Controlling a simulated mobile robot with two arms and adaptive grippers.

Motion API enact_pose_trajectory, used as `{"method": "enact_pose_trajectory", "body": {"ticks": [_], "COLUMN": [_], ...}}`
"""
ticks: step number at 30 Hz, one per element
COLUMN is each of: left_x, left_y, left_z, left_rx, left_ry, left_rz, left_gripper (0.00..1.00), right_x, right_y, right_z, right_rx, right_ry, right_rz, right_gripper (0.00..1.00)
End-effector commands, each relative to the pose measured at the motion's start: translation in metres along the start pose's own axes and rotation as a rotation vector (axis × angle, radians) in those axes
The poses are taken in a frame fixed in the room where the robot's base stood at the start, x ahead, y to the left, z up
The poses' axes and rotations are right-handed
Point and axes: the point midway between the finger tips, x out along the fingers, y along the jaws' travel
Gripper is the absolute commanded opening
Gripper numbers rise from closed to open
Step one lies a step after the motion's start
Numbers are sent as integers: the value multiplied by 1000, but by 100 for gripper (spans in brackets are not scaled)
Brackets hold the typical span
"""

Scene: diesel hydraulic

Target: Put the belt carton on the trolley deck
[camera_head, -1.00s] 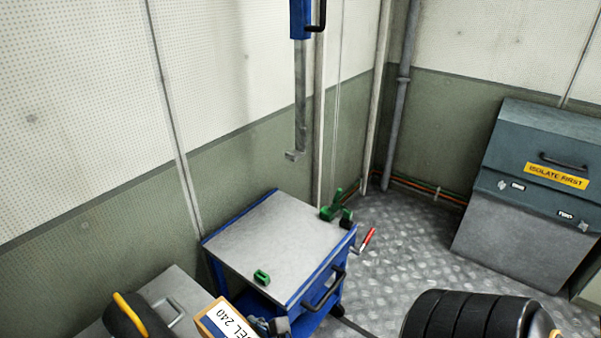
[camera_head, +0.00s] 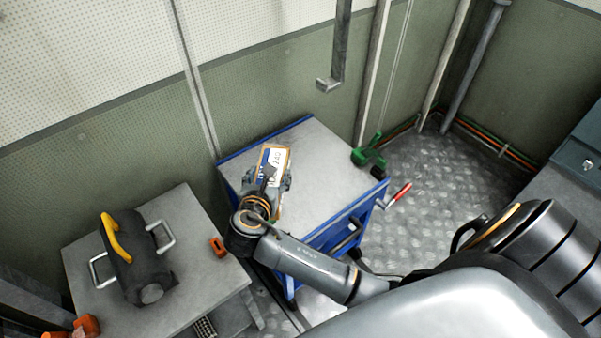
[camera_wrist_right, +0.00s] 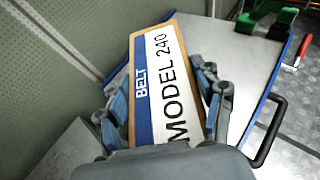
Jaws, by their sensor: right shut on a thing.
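The belt carton (camera_head: 272,160) is a tan box with a white and blue label; its label reads BELT MODEL 240 in the right wrist view (camera_wrist_right: 165,85). My right gripper (camera_head: 268,180) is shut on the carton, with a finger on each side of it (camera_wrist_right: 165,100). The carton is over the left part of the grey trolley deck (camera_head: 328,165), which has a blue rim. I cannot tell whether the carton touches the deck. My left gripper is not in view.
A grey bench (camera_head: 188,235) at the left holds a black cylinder with a yellow handle (camera_head: 130,255) and an orange block (camera_head: 218,246). A green clamp (camera_head: 368,152) and a red-handled lever (camera_head: 399,193) are at the trolley's right side. The deck's right part is clear.

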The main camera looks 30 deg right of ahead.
Motion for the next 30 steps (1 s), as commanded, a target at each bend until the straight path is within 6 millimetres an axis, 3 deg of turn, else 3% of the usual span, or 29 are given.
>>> {"method": "enact_pose_trajectory", "body": {"ticks": [11,15,26,30], "left_x": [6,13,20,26], "left_y": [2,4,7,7], "left_z": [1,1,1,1], "left_rx": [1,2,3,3], "left_ry": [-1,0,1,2], "left_rz": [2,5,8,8], "left_gripper": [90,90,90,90], "right_x": [89,117,151,159], "right_y": [-38,-46,-56,-56], "right_z": [-4,-23,-42,-63], "right_rx": [-2,-3,-1,-1], "right_ry": [-5,-2,-3,-1], "right_rz": [-8,-5,-4,-2], "right_gripper": [21,21,21,21]}}
